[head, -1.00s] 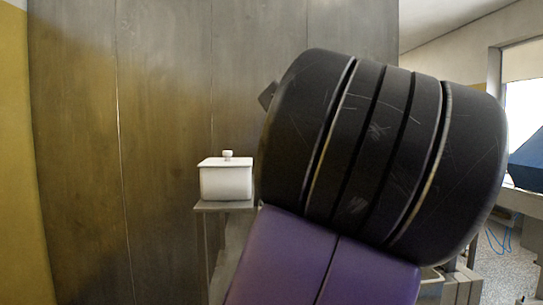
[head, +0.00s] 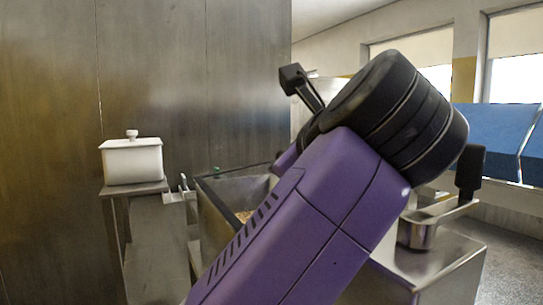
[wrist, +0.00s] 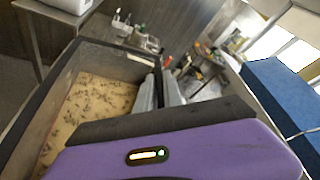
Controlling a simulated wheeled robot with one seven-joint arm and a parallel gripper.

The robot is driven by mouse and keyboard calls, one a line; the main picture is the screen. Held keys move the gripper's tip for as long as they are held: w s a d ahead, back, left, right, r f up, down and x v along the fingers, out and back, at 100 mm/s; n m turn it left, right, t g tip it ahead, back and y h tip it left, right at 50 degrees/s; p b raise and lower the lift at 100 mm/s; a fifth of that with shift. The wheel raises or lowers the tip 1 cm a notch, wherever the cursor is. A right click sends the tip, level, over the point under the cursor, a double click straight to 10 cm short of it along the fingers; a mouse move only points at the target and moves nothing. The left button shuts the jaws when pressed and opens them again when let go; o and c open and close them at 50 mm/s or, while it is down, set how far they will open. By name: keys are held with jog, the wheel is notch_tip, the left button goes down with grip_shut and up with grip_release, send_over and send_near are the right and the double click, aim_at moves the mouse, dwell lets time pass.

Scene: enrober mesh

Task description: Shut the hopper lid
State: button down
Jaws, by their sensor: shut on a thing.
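The hopper (head: 216,218) is an open grey metal box with a dark rim, left of my arm in the head view. Beige, speckled contents show inside it. In the wrist view the open hopper (wrist: 107,57) fills the left side. My gripper (wrist: 163,75) is at its right side there, with two grey fingers close together on a thin dark piece. I take this piece for part of the hopper lid; most of it is hidden by the fingers and the purple hand. The lid's full shape and angle cannot be made out. In the head view my arm hides the fingertips.
A white lidded pot (head: 133,161) stands on a metal stand left of the hopper. Blue panels (head: 497,133) stand behind. A tall metal wall closes the back left.

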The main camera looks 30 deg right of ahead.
jog(key=c, duration=1.8)
grip_release()
jog(key=shift+o, duration=0.2)
jog(key=shift+s, duration=0.1)
jog(key=v, duration=0.7)
jog(key=shift+s+r, duration=0.15)
jog(key=shift+s, duration=0.15)
